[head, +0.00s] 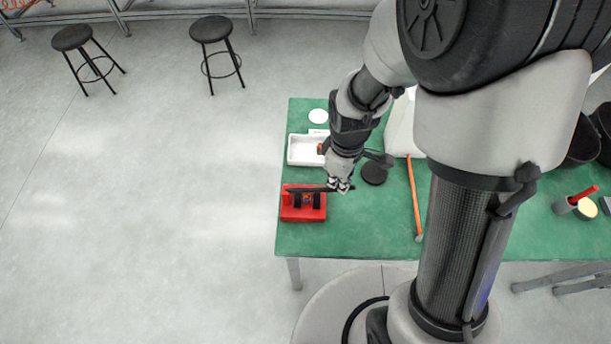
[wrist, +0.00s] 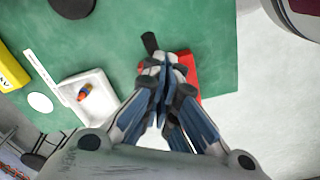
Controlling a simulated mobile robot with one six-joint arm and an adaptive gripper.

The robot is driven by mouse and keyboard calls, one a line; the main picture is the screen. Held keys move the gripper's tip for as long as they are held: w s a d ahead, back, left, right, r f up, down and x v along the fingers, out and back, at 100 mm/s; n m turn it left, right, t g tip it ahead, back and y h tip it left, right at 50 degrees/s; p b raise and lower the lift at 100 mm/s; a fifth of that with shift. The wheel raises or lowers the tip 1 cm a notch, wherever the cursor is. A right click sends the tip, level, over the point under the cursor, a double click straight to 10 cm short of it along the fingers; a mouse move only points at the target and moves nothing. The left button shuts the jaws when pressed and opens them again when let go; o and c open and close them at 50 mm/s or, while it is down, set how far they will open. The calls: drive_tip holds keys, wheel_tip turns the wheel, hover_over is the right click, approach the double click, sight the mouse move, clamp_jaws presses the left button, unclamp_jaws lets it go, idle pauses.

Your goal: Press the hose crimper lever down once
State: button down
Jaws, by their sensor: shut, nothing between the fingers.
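The hose crimper (head: 303,213) has a red base and black upright parts. It sits near the front left corner of the green table. Its black lever (head: 318,190) lies about level and reaches right to my gripper (head: 342,186). My gripper is shut and empty, its fingertips over the lever near its free end. In the wrist view my gripper (wrist: 164,68) covers most of the lever, whose dark end (wrist: 150,42) sticks out past the fingertips. Part of the red base (wrist: 188,68) shows behind them. I cannot tell whether the fingertips touch the lever.
The green table (head: 350,235) also holds a white tray (head: 293,150) with a small orange-and-blue item, a black disc (head: 374,173), a white disc (head: 318,116) and an orange rod (head: 413,195). Two black stools (head: 210,30) stand on the floor behind.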

drive_tip(key=shift+f, duration=0.1)
drive_tip(key=shift+d+f+b, duration=0.1)
drive_tip(key=shift+f+b, duration=0.2)
drive_tip(key=shift+b, duration=0.05)
wheel_tip(320, 180, up, 17)
drive_tip(key=p, duration=1.4)
idle(0.3)
idle(0.5)
drive_tip(key=s+d+r+m+t+b, duration=0.4)
drive_tip(key=s+d+r+m+b, duration=0.2)
drive_tip(key=s+r+m+b, duration=0.3)
drive_tip(key=s+r+m, duration=0.2)
drive_tip(key=s, duration=0.2)
drive_tip(key=shift+s+d+r+m+t, duration=0.2)
drive_tip(key=shift+r+m+t, duration=0.05)
drive_tip(key=shift+m+t, duration=0.05)
